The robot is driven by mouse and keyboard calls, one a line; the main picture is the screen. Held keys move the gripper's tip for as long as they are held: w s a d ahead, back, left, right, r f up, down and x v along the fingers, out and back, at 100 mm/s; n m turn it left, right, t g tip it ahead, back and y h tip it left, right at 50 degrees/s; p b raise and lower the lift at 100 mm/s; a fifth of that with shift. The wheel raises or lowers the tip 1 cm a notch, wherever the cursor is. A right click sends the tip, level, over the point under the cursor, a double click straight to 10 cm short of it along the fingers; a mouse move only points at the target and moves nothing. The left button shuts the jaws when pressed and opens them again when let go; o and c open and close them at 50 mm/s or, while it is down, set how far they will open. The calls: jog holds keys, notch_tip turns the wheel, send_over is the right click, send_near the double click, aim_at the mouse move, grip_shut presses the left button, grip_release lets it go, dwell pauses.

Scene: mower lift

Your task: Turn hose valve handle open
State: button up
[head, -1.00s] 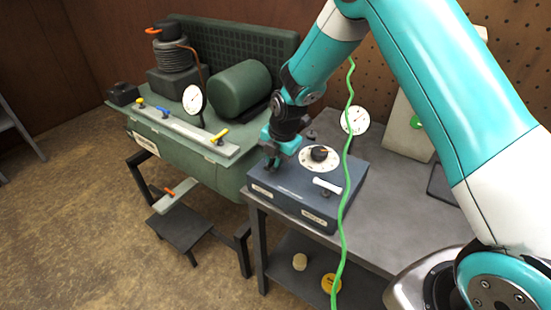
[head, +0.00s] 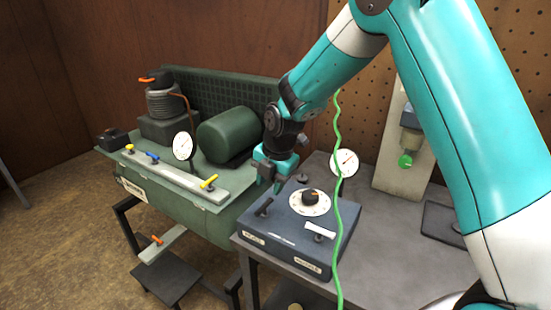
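The green machine carries a pale valve rail (head: 180,176) with a yellow handle (head: 129,148), a blue handle (head: 152,157) and another yellow handle (head: 208,182). An orange handle (head: 157,240) sits on a lower bracket. I cannot tell which one is the hose valve handle. My gripper (head: 276,184) points down above the back left edge of the dark control box, to the right of the nearer yellow handle and apart from it. It appears to hold nothing, but its finger gap is unclear.
The control box (head: 285,238) has a dial (head: 310,202) and two small levers, and stands on a grey bench (head: 385,265). A green hose (head: 338,205) hangs in front of it. A gauge (head: 183,146) stands behind the rail. A green knob (head: 405,161) is at right.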

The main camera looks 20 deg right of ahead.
notch_tip(320, 180, up, 9)
jog(key=s+d, duration=0.1)
jog(key=shift+s+r+b, duration=0.2)
jog(key=shift+s+b, duration=0.1)
jog(key=shift+b, duration=0.1)
jog(key=s+a+r+m+g+y, duration=0.1)
jog(key=s+a+r+m, duration=0.1)
jog(key=s+m, duration=0.7)
jog(key=s+a+r+m+y, duration=0.1)
jog(key=s+a+m, duration=0.4)
jog(key=s, duration=1.4)
jog(key=r+m, duration=0.1)
jog(key=m, duration=0.3)
jog(key=shift+s+g+y, duration=0.25)
jog(key=shift+g+y, duration=0.15)
jog(key=shift+a, duration=0.15)
